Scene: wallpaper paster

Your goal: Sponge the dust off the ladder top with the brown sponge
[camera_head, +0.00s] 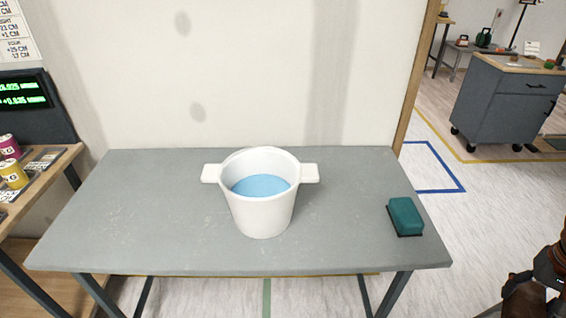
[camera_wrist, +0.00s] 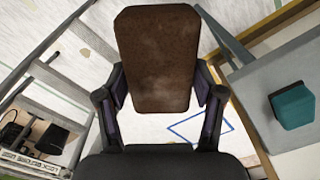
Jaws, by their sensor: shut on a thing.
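The brown sponge (camera_wrist: 156,45) is a worn, rounded block with a paler patch on its face. My gripper (camera_wrist: 160,88) is shut on it, with one finger on each side. In the head view, the dark end of my arm and a brown shape are partly cut off at the lower right. A grey ladder-like frame (camera_wrist: 65,88) with rails and rungs shows at the left of the wrist view, apart from the sponge. I cannot make out dust on it.
A grey table (camera_head: 150,190) carries a white two-handled bucket (camera_head: 262,215) of blue liquid and a teal sponge (camera_head: 405,215), also in the wrist view (camera_wrist: 294,106). Pale specks mark the tabletop. A shelf (camera_head: 50,185) with cans stands left; a cabinet (camera_head: 505,105) stands far right.

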